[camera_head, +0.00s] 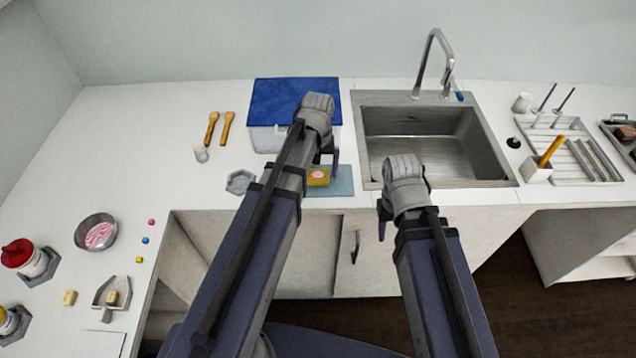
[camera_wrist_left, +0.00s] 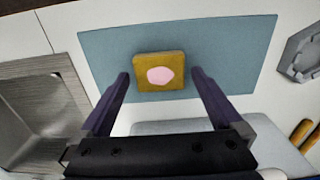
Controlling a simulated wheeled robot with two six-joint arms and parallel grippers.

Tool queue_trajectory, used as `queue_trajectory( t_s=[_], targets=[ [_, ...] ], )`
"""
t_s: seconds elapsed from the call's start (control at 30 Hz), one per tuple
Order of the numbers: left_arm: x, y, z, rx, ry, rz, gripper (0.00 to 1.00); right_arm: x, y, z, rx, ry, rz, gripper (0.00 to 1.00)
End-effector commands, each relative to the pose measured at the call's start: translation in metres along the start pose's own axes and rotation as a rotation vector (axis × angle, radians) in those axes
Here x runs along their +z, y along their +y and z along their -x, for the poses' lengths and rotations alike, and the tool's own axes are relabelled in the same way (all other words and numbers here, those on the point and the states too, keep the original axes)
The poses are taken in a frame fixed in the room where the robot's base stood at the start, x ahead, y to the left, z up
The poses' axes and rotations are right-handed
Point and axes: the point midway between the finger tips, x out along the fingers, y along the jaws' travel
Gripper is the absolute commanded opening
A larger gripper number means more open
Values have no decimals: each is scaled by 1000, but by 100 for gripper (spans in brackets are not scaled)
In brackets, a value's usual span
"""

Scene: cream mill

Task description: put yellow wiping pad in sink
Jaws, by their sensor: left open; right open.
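The yellow wiping pad (camera_head: 318,177) has a pink patch on top and lies on a blue-grey mat (camera_head: 343,184) left of the sink. In the left wrist view the pad (camera_wrist_left: 159,72) lies between the fingers of my left gripper (camera_wrist_left: 158,84), which is open and around or just above it. In the head view my left gripper (camera_head: 327,160) hides part of the pad. The steel sink (camera_head: 484,158) is empty, with a tall faucet behind it. My right gripper (camera_head: 384,215) is open and empty at the sink's front left edge.
A box with a blue lid (camera_head: 270,100) stands behind the mat. A drying rack (camera_head: 572,150) and a holder (camera_head: 536,171) are right of the sink.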

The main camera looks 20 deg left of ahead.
Motion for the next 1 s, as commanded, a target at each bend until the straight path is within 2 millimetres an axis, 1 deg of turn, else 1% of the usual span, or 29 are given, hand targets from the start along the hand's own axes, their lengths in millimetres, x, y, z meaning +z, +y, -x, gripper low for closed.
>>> queue_trajectory(
  t_s=[0.03,0.3,0.33,0.9,0.97,1.0],
  targets=[
    [0,0,-9,0,0,0,100,0,-1,-9,0,0,0,50],
    [0,0,-8,0,0,0,100,0,-1,-8,0,0,0,50],
    [0,0,-8,0,0,0,98,0,-1,-8,0,0,0,50],
    [0,0,-8,0,0,0,34,0,-1,-8,0,0,0,50],
    [0,0,-8,0,0,0,28,0,-1,-8,0,0,0,50],
    [0,0,-8,0,0,0,22,0,-1,-8,0,0,0,50]
  ],
)
